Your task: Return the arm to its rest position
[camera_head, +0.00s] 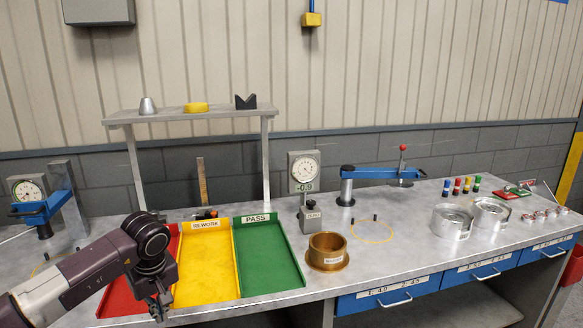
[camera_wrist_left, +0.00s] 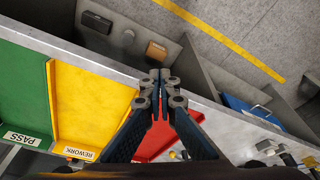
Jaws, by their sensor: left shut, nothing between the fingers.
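My left arm (camera_head: 75,275) comes in from the lower left. My left gripper (camera_head: 158,306) hangs at the front edge of the bench, before the red and yellow trays. In the left wrist view the gripper (camera_wrist_left: 160,80) has its fingertips together with nothing between them. It is over the bench's front edge, with the floor and a lower shelf beyond. My right gripper is not in view.
The red tray (camera_head: 122,300), yellow REWORK tray (camera_head: 205,270) and green PASS tray (camera_head: 268,258) lie side by side on the bench. A brass ring (camera_head: 327,252) and a dial gauge (camera_head: 304,172) stand right of them. A shelf stand (camera_head: 190,114) rises behind.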

